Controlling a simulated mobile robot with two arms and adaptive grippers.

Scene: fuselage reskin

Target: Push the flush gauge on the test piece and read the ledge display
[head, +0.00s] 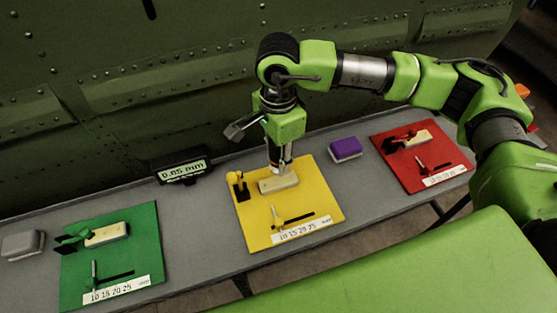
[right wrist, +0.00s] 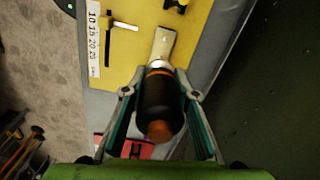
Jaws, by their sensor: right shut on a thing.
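My right gripper (right wrist: 160,105) is shut on the flush gauge (right wrist: 158,100), a dark cylinder with orange bands. In the head view the gripper (head: 280,140) points down over the yellow board, and the gauge's lower end (head: 280,166) meets the cream test piece (head: 290,182). The test piece also shows in the right wrist view (right wrist: 164,44), right under the gauge; whether the tip presses on it is hard to tell. The ledge display (head: 183,171) at the back edge reads 0.05 mm. My left gripper is not in view.
The yellow board (head: 255,236) lies between a green board (head: 143,220) and a red board (head: 395,172), each with a cream block and a scale strip. A purple block (head: 345,149) and a grey block (head: 22,245) lie on the grey ledge. The riveted green wall (head: 130,80) rises behind.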

